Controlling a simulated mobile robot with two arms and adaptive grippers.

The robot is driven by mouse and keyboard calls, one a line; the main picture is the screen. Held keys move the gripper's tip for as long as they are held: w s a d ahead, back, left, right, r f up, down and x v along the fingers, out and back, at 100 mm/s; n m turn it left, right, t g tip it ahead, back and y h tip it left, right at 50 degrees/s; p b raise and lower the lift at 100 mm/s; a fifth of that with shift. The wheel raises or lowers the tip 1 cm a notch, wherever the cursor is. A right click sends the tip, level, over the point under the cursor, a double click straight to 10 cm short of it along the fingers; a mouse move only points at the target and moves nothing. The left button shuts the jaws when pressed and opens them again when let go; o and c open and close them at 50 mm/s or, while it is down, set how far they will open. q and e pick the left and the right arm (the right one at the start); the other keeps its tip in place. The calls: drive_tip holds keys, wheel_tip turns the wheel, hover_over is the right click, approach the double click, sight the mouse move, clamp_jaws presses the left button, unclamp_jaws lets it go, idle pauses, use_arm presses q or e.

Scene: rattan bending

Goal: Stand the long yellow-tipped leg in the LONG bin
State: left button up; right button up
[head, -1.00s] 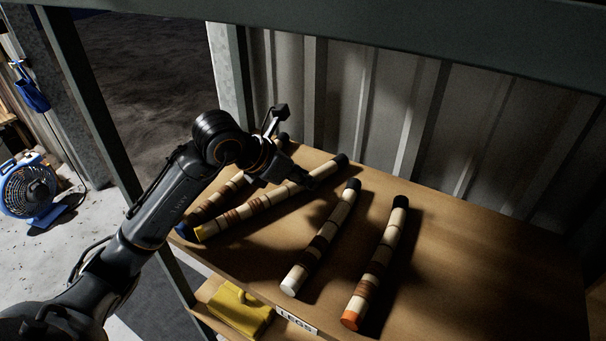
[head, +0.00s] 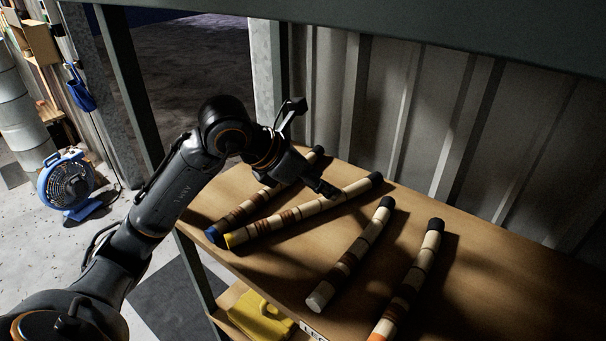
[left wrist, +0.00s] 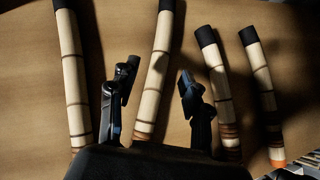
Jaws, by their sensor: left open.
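The yellow-tipped leg (head: 290,218) lies on the wooden shelf (head: 480,270). It is a banded cream and brown rod with a yellow near end and a black far end. My left gripper (head: 316,147) is open above its far half, with nothing held. In the left wrist view the leg (left wrist: 158,65) runs between the two open fingers (left wrist: 158,75); its yellow end is hidden behind the gripper body. I cannot tell the height gap exactly. The LONG bin is not in view. My right gripper is not in view.
A blue-tipped leg (head: 238,214) lies close beside the yellow-tipped one. A white-tipped leg (head: 350,255) and an orange-tipped leg (head: 413,280) lie to the right. A corrugated wall (head: 425,130) stands behind. A yellow object (head: 262,318) sits lower; a blue fan (head: 67,185) stands left.

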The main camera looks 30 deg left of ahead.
sight(298, 208)
use_arm(q)
drive_tip(key=v, duration=0.6)
drive_tip(key=shift+b, duration=0.35)
